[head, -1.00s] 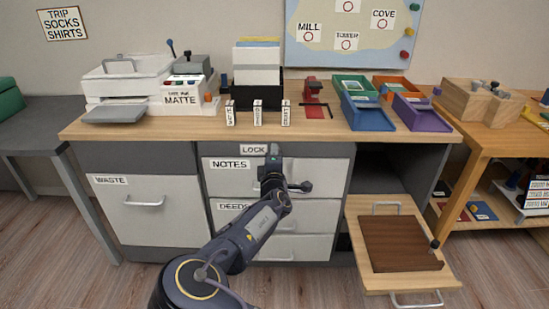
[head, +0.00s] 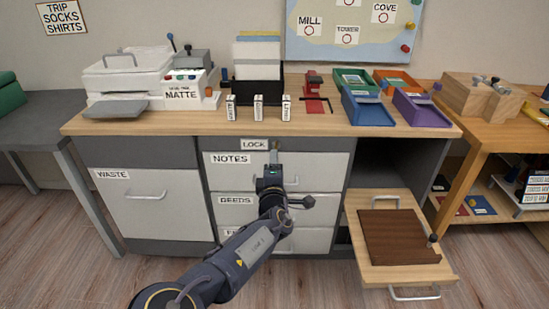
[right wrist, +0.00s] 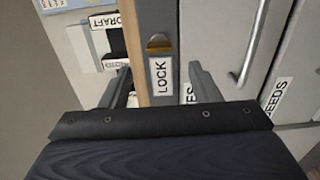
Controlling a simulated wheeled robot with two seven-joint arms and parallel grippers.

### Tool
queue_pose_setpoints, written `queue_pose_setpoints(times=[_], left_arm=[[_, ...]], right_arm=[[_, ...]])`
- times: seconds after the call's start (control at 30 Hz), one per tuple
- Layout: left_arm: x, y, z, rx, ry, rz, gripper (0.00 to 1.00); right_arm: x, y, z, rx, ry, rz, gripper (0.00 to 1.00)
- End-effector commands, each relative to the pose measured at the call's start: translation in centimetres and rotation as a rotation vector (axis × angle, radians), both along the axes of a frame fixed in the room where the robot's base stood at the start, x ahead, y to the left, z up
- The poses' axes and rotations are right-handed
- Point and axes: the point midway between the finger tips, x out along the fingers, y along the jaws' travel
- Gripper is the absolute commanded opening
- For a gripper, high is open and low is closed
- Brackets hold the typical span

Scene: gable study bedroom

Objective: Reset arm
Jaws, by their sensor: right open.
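My right gripper (head: 274,156) is in front of the cabinet, just below the LOCK label (head: 254,144) and before the NOTES drawer (head: 225,172). In the right wrist view its two fingers (right wrist: 160,78) stand apart with nothing held between them. The LOCK label (right wrist: 161,77) and a brass-coloured lock (right wrist: 159,43) show in the gap between and beyond the fingers. I cannot tell how far the fingertips are from the cabinet face. My left gripper is not in view.
The desk top (head: 200,124) carries a printer (head: 130,75), a file holder (head: 258,90), a red stapler-like tool (head: 315,95) and several coloured trays (head: 368,108). A pulled-out shelf with a brown board (head: 400,237) juts out at right. The WASTE drawer (head: 150,205) is shut.

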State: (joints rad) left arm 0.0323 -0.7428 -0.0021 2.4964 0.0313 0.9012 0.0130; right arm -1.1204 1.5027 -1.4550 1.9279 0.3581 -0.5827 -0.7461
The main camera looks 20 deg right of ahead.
Motion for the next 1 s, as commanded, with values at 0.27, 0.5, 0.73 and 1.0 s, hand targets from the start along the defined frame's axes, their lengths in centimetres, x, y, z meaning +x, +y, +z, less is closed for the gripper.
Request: queue_pose_setpoints(times=[0.27, 0.5, 0.73, 1.0], left_arm=[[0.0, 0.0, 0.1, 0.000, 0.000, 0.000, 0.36], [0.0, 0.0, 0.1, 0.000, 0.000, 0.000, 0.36], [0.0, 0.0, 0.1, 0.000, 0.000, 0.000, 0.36], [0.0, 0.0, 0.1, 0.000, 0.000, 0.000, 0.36]], right_arm=[[-0.6, 0.1, 0.0, 0.000, 0.000, 0.000, 0.56], [-0.5, 0.0, -0.1, 0.002, 0.001, -0.003, 0.56], [-2.5, -5.7, -4.5, 0.246, 0.127, -0.165, 0.56], [-11.6, -10.3, -14.7, 0.960, 0.457, -0.521, 0.56]])
